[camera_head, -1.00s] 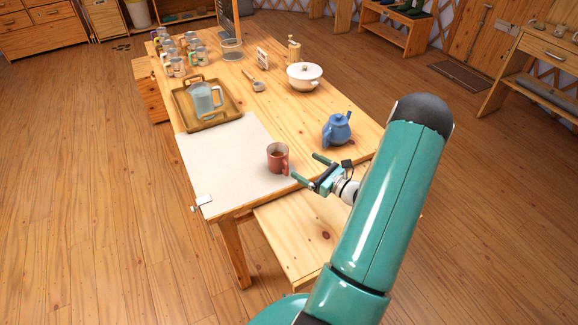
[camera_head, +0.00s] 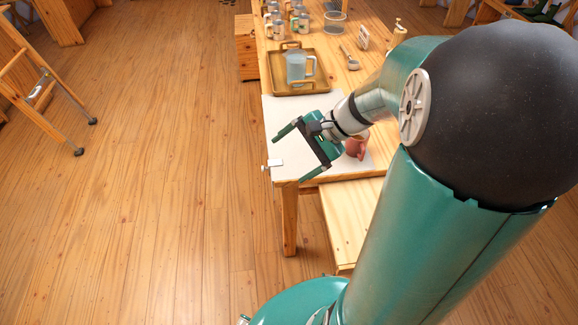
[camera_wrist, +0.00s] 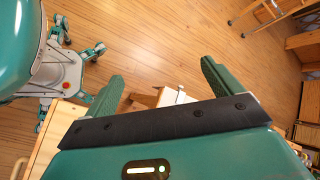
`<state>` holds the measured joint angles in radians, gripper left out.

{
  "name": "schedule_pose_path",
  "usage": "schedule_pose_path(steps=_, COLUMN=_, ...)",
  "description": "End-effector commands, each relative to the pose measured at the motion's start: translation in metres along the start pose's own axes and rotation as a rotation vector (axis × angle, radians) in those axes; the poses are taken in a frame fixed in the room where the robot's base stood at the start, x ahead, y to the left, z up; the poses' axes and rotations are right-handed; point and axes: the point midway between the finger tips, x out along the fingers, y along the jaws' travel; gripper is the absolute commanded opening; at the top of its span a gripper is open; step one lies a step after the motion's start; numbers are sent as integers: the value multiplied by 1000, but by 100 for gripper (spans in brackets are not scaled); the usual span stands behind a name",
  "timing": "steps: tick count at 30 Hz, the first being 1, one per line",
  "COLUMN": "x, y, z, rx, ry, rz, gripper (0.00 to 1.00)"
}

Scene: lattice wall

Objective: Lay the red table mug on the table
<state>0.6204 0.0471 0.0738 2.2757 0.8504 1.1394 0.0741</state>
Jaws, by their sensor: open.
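The red mug (camera_head: 358,147) is on the pale mat at the near end of the wooden table (camera_head: 345,173) in the head view. My gripper hides part of it, so I cannot tell whether it stands upright or lies on its side. My gripper (camera_head: 290,158) is open and empty, to the left of the mug, with its fingers pointing left, away from it. In the wrist view my gripper (camera_wrist: 158,75) shows two spread green fingers with nothing between them, and the mug is not seen there.
A brown tray (camera_head: 321,84) with a clear jug (camera_head: 298,67) stands behind the mat. Several jars and a ladle (camera_head: 350,60) are farther back. A wooden bench (camera_head: 352,215) adjoins the table's near end.

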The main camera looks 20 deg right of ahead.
Motion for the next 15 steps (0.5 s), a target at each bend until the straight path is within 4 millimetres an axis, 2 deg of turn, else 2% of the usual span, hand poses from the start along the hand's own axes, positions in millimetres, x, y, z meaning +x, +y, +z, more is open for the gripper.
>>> schedule_pose_path(steps=1, x=-1, y=-1, z=20, rx=-99, ry=33, rz=59, gripper=91)
schedule_pose_path(steps=6, x=-9, y=6, z=69, rx=-419, ry=151, rz=243, gripper=91)
schedule_pose_path(steps=15, x=-42, y=17, z=131, rx=-980, ry=402, rz=457, gripper=91)
